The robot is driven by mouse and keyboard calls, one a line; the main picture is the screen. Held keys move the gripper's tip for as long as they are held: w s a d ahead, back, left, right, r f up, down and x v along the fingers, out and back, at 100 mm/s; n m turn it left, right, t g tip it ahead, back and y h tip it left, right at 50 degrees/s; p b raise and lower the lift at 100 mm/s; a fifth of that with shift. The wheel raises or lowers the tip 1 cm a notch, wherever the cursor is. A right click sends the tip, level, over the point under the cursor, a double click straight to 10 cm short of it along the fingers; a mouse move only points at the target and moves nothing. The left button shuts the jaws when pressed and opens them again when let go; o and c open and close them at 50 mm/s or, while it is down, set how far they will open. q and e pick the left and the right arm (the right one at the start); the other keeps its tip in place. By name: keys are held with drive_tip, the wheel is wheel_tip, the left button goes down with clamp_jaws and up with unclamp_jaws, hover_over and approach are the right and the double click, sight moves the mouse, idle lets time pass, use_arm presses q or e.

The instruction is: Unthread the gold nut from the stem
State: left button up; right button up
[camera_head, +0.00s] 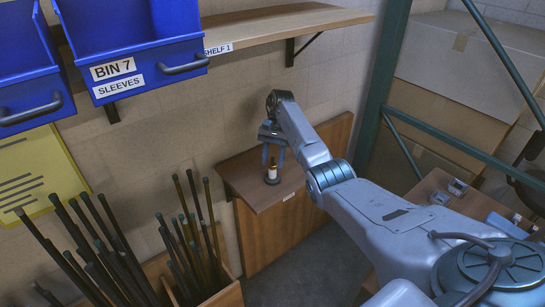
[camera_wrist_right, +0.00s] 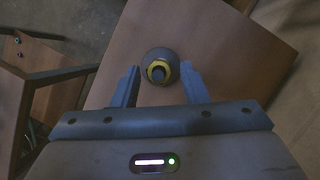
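My right gripper (camera_head: 273,158) points down over the stem. Its two fingers (camera_wrist_right: 160,70) are open, one on each side of the nut, with visible gaps. My left gripper is not in view.
The cabinet top (camera_head: 243,169) is otherwise clear. Bins of dark rods (camera_head: 190,245) stand to its left. A wall shelf (camera_head: 280,25) and a blue sleeves bin (camera_head: 135,60) are above. A green rack post (camera_head: 383,90) is to the right, near another wooden table (camera_head: 425,190).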

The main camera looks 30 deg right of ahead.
drive_tip(key=m, duration=0.1)
drive_tip(key=m+t, duration=0.1)
drive_tip(key=m, duration=0.1)
drive_tip(key=m+p, duration=0.1)
drive_tip(key=shift+s+d+m+t+y, duration=0.2)
drive_tip(key=shift+s+m+t+y, duration=0.05)
drive_tip(key=shift+m+t+y, duration=0.15)
drive_tip(key=shift+r+m+t+p, duration=0.1)
drive_tip(key=shift+m+t+p, duration=0.2)
drive_tip(key=shift+m+p, duration=0.4)
drive_tip(key=m, duration=0.2)
drive_tip(key=m+t+p, duration=0.1)
drive_tip(key=m, duration=0.1)
drive_tip(key=shift+s, duration=0.3)
drive_tip(key=shift+m+t, duration=0.4)
drive_tip(key=shift+a+m+t+h, duration=0.15)
drive_tip(key=shift+m+t+h, duration=0.2)
drive_tip(key=shift+m, duration=0.85)
drive_tip(key=m, duration=0.2)
drive_tip(key=m+t+h, duration=0.1)
drive_tip(key=m, duration=0.2)
drive_tip(key=shift+s+a+t, duration=0.1)
drive_tip(key=shift+a+t, duration=0.05)
drive_tip(key=shift+t, duration=0.1)
